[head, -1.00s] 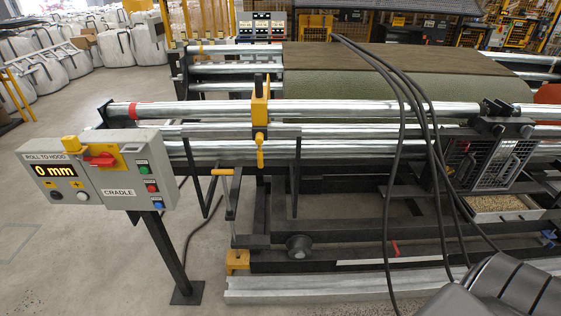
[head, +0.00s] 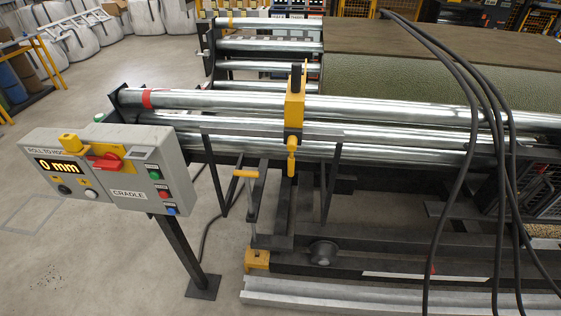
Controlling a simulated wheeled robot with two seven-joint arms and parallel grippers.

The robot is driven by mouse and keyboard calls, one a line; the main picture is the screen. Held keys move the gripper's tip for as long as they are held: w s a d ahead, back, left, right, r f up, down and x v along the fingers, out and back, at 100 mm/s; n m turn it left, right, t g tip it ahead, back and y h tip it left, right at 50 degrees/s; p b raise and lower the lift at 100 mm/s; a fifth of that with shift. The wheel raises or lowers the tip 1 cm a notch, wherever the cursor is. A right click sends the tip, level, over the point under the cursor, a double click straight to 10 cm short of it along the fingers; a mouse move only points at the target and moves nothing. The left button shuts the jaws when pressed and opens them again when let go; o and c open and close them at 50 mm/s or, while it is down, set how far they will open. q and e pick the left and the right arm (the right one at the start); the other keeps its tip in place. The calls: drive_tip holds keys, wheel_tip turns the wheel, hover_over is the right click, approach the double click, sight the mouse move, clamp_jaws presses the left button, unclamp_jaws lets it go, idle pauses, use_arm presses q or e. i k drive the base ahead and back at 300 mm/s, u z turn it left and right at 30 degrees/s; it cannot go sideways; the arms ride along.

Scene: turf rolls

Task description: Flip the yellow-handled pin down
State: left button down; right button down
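Two yellow-handled parts show, and I cannot tell which is the pin. A yellow handle (head: 245,173) lies level on top of a thin upright rod, in front of the roller frame. A yellow clamp-like block (head: 293,103) sits around the front upper roller, with a dark upright piece at its top. A small yellow grip (head: 291,158) hangs straight down below that block. Neither of my grippers is in view, and nothing touches these parts.
A grey control box (head: 110,165) reading 0 mm stands on a post at left. Long metal rollers (head: 390,109) run across the frame. Black cables (head: 463,170) hang in front at right. A green turf roll (head: 400,80) lies behind. The floor at lower left (head: 90,260) is clear.

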sight(247, 174)
drive_tip(key=u, duration=0.4)
drive_tip(key=i, duration=0.95)
drive_tip(key=u, duration=0.65)
